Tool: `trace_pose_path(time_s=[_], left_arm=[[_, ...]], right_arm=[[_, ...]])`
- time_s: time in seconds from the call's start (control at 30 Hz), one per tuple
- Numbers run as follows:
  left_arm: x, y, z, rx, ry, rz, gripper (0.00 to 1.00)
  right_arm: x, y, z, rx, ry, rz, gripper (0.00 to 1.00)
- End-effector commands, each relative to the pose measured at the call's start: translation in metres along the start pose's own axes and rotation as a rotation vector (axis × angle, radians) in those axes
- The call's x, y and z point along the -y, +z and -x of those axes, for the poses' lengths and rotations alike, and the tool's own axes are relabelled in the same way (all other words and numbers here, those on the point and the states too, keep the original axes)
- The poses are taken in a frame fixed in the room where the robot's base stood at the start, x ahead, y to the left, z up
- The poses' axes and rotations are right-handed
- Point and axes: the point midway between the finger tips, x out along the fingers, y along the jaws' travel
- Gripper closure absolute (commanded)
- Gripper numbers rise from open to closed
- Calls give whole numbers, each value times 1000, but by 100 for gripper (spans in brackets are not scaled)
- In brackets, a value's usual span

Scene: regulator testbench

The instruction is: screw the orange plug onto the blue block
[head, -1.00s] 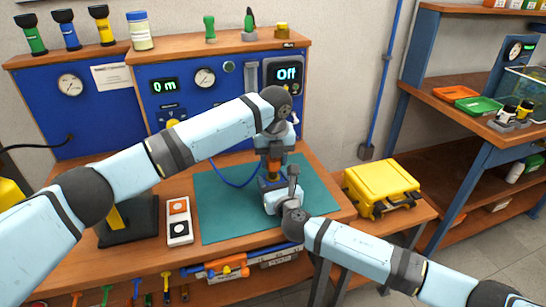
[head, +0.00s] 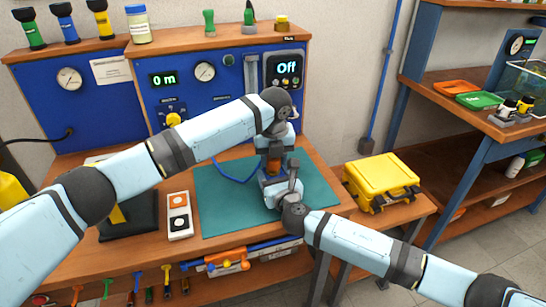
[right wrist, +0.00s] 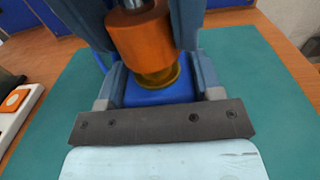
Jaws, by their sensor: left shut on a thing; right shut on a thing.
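The orange plug (head: 273,167) is upright in my left gripper (head: 274,160), which is shut on it from above, over the teal mat (head: 220,205). In the right wrist view the orange plug (right wrist: 142,42) sits directly over a brass-coloured round fitting (right wrist: 160,76) on top of the blue block (right wrist: 158,95). The plug's lower end meets or nearly meets the fitting; I cannot tell how far it is threaded. My right gripper (right wrist: 163,88) is shut on the blue block, one finger on each side. In the head view the block is mostly hidden by the grippers.
A white panel with orange and black round parts (head: 179,216) lies left of the mat. A yellow case (head: 382,180) sits on the right. The mat around the block is mostly clear.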

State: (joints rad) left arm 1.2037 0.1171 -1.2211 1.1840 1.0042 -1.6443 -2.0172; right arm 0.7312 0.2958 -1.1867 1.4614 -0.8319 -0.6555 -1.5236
Motion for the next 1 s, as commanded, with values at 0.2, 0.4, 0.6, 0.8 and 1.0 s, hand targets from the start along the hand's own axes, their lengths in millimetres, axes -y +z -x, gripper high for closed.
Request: trace_pose_path(time_s=[0.2,0.4,0.6,0.8,1.0], left_arm=[[0,-1,-4,-1,0,0,82],[0,-1,-8,-2,0,0,82],[0,-2,-12,-1,0,0,82],[0,-1,-11,-1,-19,-149,82],[0,-1,-11,-1,-67,-548,82]], right_arm=[[0,0,0,-1,-1,0,83],[0,0,0,-1,-1,0,83],[0,0,0,-1,-1,0,100],[0,0,0,-1,-1,0,100],[1,0,0,-1,-1,0,100]])
